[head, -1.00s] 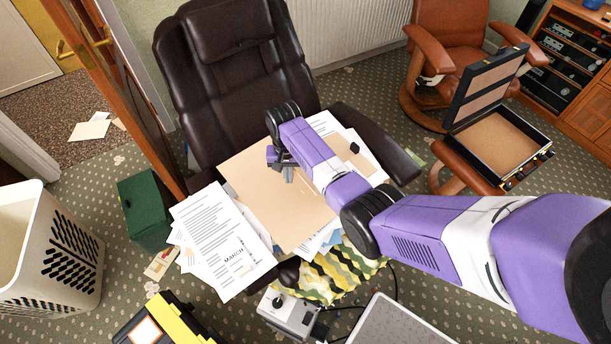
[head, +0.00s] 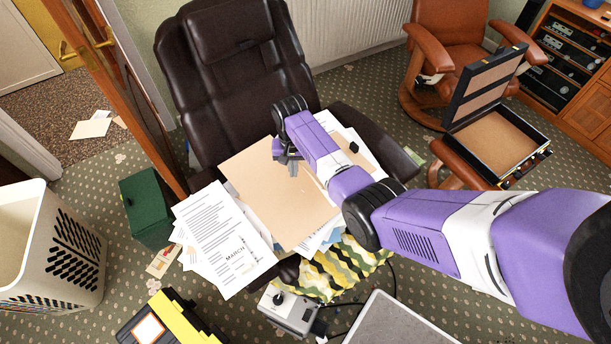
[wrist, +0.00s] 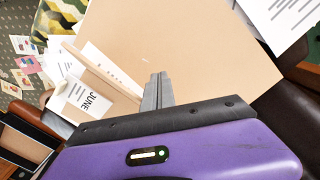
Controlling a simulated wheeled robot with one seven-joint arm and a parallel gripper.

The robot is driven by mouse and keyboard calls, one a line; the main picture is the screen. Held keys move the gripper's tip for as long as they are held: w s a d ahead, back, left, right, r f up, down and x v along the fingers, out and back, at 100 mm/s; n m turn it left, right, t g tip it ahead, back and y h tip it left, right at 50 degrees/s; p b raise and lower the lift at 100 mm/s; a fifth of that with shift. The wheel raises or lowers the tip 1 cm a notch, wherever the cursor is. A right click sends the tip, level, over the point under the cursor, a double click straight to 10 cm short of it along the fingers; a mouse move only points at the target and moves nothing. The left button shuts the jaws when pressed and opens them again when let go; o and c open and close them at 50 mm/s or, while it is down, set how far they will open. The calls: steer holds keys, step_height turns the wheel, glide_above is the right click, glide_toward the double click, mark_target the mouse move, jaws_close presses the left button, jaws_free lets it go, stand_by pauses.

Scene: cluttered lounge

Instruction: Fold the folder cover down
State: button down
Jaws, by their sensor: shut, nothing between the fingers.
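The tan folder (head: 290,211) lies on the papers on the seat of the dark brown recliner. Its broad tan face lies nearly flat in the head view. In the wrist view the folder (wrist: 185,50) fills the upper middle, with a tan edge strip and a sheet reading JUNE (wrist: 88,100) at its left. My gripper (head: 292,170) is over the folder's upper part in the head view. In the wrist view its fingers (wrist: 157,76) are together, with nothing between them, pointing at the tan face. I cannot tell whether the fingertips touch it.
Loose sheets, one reading MARCH (head: 222,238), spread left of the folder. The recliner's backrest (head: 240,65) rises behind and its armrest (head: 380,140) stands at right. A patterned cloth (head: 335,272) hangs at the front. An open briefcase (head: 497,145) stands at right.

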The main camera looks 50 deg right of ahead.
mark_target(307, 165)
steer(key=shift+s+d+r+p, duration=0.2)
steer(key=shift+d+r+p, duration=0.15)
steer(key=shift+d, duration=0.2)
steer(key=shift+s+d+r+p, duration=0.15)
steer(key=shift+d+r+p, duration=0.1)
steer(key=shift+d+r, duration=0.2)
steer(key=shift+d, duration=0.1)
steer(key=shift+s+d+r+p, duration=0.2)
steer(key=shift+d+r+p, duration=0.05)
steer(key=shift+d, duration=0.4)
steer(key=shift+s+d+r+p, duration=0.2)
steer(key=shift+d+r, duration=0.05)
steer(key=shift+d, duration=0.55)
steer(key=shift+s+d+r, duration=0.15)
steer(key=shift+s+d, duration=0.1)
steer(key=shift+d, duration=0.45)
steer(key=shift+s+d+r, duration=0.15)
steer(key=shift+s+d, duration=0.1)
steer(key=shift+d, duration=0.55)
